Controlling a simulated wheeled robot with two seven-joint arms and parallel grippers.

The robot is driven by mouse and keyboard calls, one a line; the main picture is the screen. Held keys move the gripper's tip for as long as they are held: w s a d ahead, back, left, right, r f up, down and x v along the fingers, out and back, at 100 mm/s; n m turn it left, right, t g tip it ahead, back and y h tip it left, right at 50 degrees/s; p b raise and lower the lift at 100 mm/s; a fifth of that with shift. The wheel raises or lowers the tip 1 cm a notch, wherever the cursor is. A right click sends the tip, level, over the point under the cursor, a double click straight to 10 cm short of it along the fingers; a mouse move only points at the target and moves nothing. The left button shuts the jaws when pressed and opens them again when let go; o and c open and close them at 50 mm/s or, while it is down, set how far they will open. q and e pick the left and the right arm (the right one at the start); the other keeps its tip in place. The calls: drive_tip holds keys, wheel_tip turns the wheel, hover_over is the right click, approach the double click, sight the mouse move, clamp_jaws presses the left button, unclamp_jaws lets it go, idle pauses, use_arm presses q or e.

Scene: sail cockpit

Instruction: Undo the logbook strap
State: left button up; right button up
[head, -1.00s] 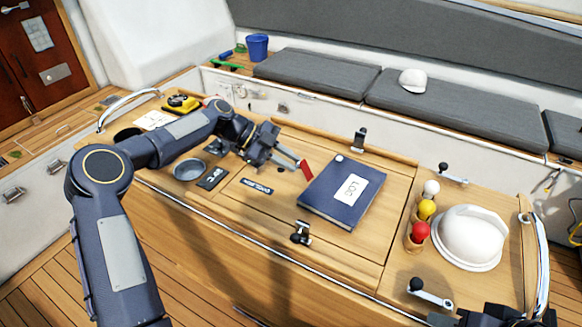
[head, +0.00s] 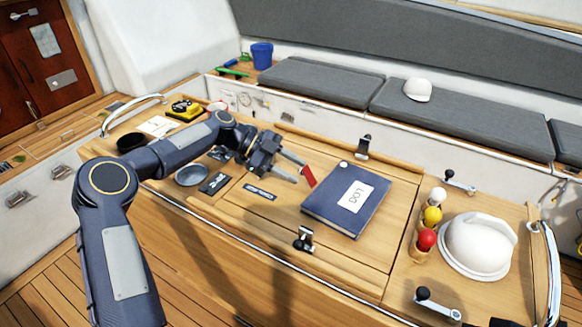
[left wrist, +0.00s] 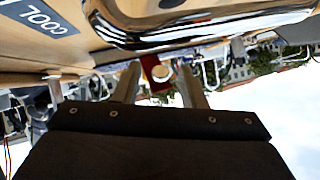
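The dark blue logbook (head: 328,212) lies flat on the wooden table, with a white "LOG" label on its cover. A red strap end (head: 309,176) stands up at its left edge. A small white round stud (head: 343,164) shows near the cover's upper edge. My left gripper (head: 300,173) is at the logbook's left side, its fingertips by the red strap. In the left wrist view the two fingers stand apart, with the red strap (left wrist: 153,66) and a pale round stud (left wrist: 163,74) beyond and between them. I cannot tell whether they touch the strap. My right gripper is out of view.
Black latches stand behind (head: 363,147) and in front (head: 304,240) of the logbook. Red, yellow and white balls (head: 432,216) and a white cap (head: 476,246) are to the right. A round dish (head: 192,174) lies left, under my arm.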

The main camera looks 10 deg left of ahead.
use_arm(q)
drive_tip(key=shift+a, duration=0.1)
drive_tip(key=b+v, duration=0.1)
drive_tip(key=v, duration=0.6)
drive_tip(key=shift+a+r, duration=0.2)
drive_tip(key=shift+a, duration=0.1)
drive_tip(key=s+d+r+n+t+y, duration=0.1)
drive_tip(key=s+r+n+y, duration=0.15)
drive_tip(key=s+n, duration=0.4)
drive_tip(key=s+d+r+n+t+y, duration=0.1)
drive_tip(key=s+d+r+n+y, duration=0.2)
drive_tip(key=s, duration=0.6)
drive_tip(key=s+a+f+n+t+y, duration=0.1)
drive_tip(key=s+a+f+n+t, duration=0.1)
drive_tip(key=s+f+n, duration=0.2)
drive_tip(key=s+a+f+n+t+y, duration=0.1)
drive_tip(key=s+f+n, duration=0.4)
drive_tip(key=s+n, duration=0.5)
drive_tip(key=s+a+y, duration=0.1)
drive_tip(key=s, duration=0.6)
drive_tip(key=shift+a+t, duration=0.25)
drive_tip(key=shift+t, duration=0.15)
